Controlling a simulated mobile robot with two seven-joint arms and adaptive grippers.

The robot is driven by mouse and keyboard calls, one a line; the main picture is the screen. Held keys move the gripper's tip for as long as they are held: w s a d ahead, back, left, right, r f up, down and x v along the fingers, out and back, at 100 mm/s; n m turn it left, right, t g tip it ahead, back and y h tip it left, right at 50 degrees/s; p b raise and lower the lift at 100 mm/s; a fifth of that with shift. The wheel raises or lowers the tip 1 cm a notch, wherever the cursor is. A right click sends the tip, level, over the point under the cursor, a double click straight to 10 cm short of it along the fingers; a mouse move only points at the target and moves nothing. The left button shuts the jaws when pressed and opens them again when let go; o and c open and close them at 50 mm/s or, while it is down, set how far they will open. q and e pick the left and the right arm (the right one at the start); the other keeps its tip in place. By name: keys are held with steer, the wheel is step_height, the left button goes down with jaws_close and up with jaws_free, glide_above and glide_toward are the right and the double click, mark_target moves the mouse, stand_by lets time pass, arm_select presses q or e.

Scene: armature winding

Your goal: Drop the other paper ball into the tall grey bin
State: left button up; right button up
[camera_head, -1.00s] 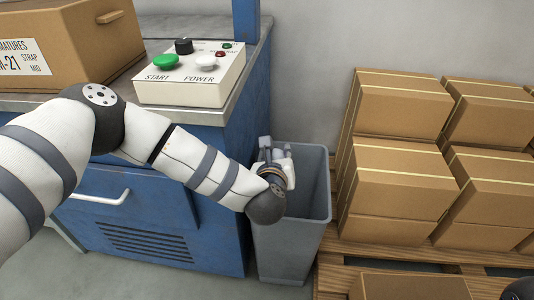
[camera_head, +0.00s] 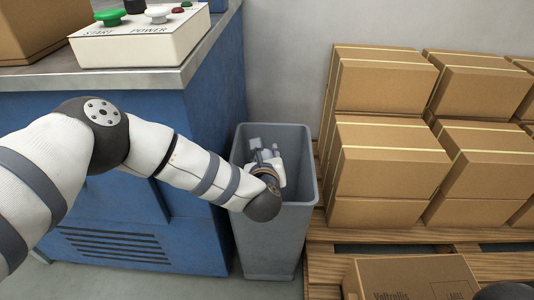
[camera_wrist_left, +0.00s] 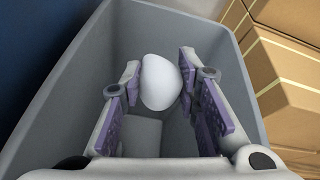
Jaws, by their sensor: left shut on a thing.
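The tall grey bin (camera_head: 268,240) stands on the floor beside the blue cabinet, its open top facing up. My left gripper (camera_head: 264,146) is at the bin's mouth, pointing in, with the bin walls on both sides. In the left wrist view the gripper (camera_wrist_left: 160,78) is shut on a white paper ball (camera_wrist_left: 161,84), held between the two purple-padded fingers. The bin's inner wall (camera_wrist_left: 75,80) surrounds it there. A pale, flat-sided shape (camera_wrist_left: 140,133) shows lower in the bin; I cannot tell what it is. My right gripper is not seen.
The blue cabinet (camera_head: 205,125) with a control box (camera_head: 140,42) on top stands close left of the bin. Stacked cartons (camera_head: 385,165) on a wooden pallet (camera_head: 330,232) stand close right. Another carton (camera_head: 410,280) is at the front right.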

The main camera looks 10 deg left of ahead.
arm_select(q)
steer(key=shift+r, duration=0.1)
steer(key=o, duration=0.8)
steer(key=shift+c, duration=0.2)
steer(key=v, duration=1.2)
